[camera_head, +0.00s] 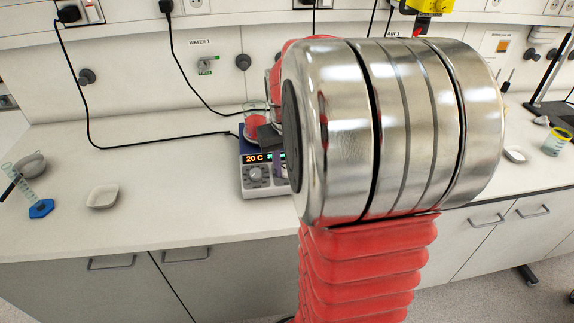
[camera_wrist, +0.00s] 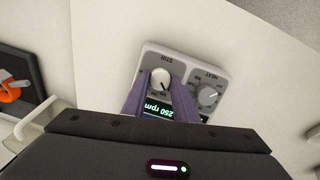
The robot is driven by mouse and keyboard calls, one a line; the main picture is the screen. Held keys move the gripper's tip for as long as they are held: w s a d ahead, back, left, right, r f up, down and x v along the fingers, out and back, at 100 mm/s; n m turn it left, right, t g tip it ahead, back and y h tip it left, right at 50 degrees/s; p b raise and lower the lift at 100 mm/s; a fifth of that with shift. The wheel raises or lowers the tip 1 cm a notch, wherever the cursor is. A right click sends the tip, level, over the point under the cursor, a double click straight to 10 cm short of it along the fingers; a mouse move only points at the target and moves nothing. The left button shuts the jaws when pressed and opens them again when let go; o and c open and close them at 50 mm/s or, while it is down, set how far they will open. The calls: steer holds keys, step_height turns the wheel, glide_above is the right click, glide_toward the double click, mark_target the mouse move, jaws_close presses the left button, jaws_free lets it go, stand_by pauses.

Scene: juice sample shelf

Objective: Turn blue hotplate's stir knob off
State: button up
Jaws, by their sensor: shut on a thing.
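The blue hotplate (camera_head: 254,158) stands on the bench in the head view, partly hidden behind my arm. Its display reads 20 C there. In the wrist view its front panel (camera_wrist: 188,72) shows upside down, with the STIR knob (camera_wrist: 160,79) and the HEAT knob (camera_wrist: 208,96). My gripper (camera_wrist: 161,88) has its two purple fingers on either side of the STIR knob and is shut on it. The stir display (camera_wrist: 158,108) between the fingers reads 250 rpm. In the head view the STIR knob is mostly hidden by my arm.
A white dish (camera_head: 102,196) and a blue-based cylinder (camera_head: 41,208) are on the bench at left. Black cables hang behind. Bench between dish and hotplate is clear.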

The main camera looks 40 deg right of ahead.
steer(key=n, duration=0.4)
steer(key=shift+a+h, duration=0.1)
steer(key=shift+h, duration=0.2)
steer(key=n, duration=0.4)
steer(key=shift+s+a+n+h, duration=0.1)
steer(key=shift+n+h, duration=0.2)
steer(key=o, duration=0.8)
steer(key=v, duration=1.3)
steer(key=shift+a+r, duration=0.15)
steer(key=shift+r, duration=0.15)
